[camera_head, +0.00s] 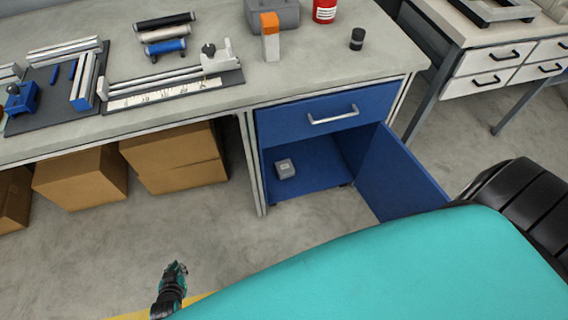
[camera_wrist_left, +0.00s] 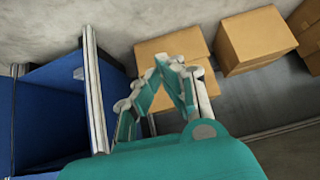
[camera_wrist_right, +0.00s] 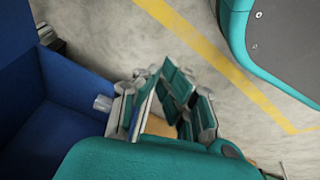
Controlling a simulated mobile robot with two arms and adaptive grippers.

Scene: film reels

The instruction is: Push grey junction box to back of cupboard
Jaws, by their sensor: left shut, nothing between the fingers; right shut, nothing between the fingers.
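The small grey junction box (camera_head: 285,168) sits on the floor of the open blue cupboard (camera_head: 320,176), near its left side and front opening. The cupboard's door (camera_head: 398,178) stands swung open to the right. My left gripper (camera_head: 177,268) is low in front of the bench, left of the cupboard and well apart from the box. In the left wrist view it (camera_wrist_left: 168,66) is shut and empty. My right gripper (camera_wrist_right: 168,68) shows only in its wrist view, shut and empty, with blue panels (camera_wrist_right: 45,120) at the left. The box shows in neither wrist view.
A closed blue drawer (camera_head: 325,118) is above the cupboard, under the grey workbench (camera_head: 300,80). Cardboard boxes (camera_head: 175,165) stand under the bench to the left. A black padded seat (camera_head: 525,205) is at the right. The floor before the cupboard is partly clear.

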